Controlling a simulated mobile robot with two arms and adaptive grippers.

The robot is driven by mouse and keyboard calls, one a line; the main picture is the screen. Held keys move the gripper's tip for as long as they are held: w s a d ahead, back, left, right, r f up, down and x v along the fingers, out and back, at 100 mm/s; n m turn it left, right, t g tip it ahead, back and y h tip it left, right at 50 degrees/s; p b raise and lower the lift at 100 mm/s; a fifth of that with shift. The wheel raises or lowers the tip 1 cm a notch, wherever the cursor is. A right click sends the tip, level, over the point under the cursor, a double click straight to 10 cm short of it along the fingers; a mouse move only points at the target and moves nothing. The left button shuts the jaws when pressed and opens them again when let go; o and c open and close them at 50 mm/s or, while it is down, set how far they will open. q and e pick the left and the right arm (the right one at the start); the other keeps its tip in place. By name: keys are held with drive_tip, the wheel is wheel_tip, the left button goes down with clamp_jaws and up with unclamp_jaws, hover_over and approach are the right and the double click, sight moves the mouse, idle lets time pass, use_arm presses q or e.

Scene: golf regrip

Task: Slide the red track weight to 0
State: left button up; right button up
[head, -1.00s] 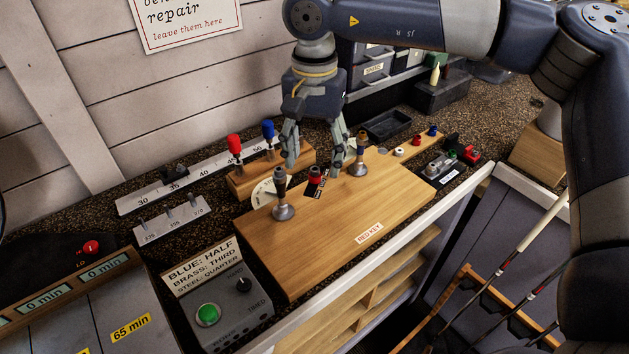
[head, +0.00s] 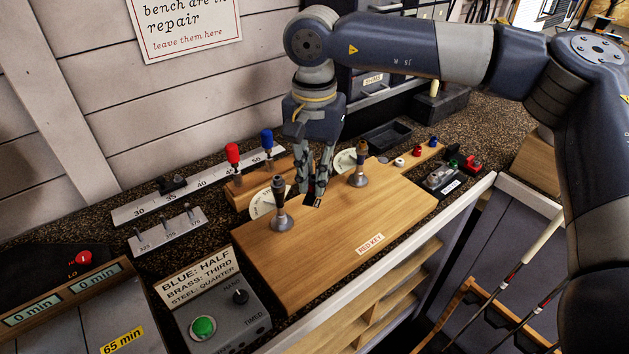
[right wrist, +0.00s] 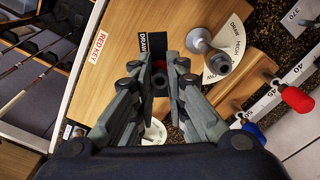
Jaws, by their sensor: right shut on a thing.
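The red track weight (right wrist: 160,63) shows as a bit of red between my fingers in the right wrist view. It sits by the black track plate (right wrist: 152,43) marked DRAW. In the head view the plate (head: 318,199) shows in part below my fingertips, and the weight is hidden behind the fingers. My right gripper (head: 313,190) is down at the wooden board (head: 345,245), shut on the weight; it also shows in the right wrist view (right wrist: 160,78). The 0 mark cannot be read. My left gripper is not in view.
Two metal levers stand on the board, left (head: 281,212) and right (head: 358,170) of my gripper, each beside a pale dial. Red (head: 232,154) and blue (head: 267,141) handles stand behind. A control box (head: 215,310) is at front left.

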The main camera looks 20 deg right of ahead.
sight(310, 202)
drive_tip(key=shift+s+a+f, duration=0.1)
drive_tip(key=shift+s+f, duration=0.05)
drive_tip(key=shift+s, duration=0.05)
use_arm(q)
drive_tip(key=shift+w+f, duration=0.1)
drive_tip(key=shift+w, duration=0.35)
use_arm(e)
drive_tip(key=shift+s, duration=0.1)
use_arm(q)
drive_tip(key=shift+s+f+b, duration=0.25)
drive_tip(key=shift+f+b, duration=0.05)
drive_tip(key=shift+b, duration=0.1)
use_arm(e)
drive_tip(key=shift+s+a, duration=0.4)
drive_tip(key=shift+s, duration=0.2)
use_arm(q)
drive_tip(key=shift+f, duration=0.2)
use_arm(e)
drive_tip(key=shift+s+a+f, duration=0.1)
drive_tip(key=shift+s+a, duration=0.3)
drive_tip(key=shift+s, duration=0.15)
drive_tip(key=o, duration=0.8)
drive_tip(key=shift+o, duration=0.2)
drive_tip(key=shift+w, duration=0.1)
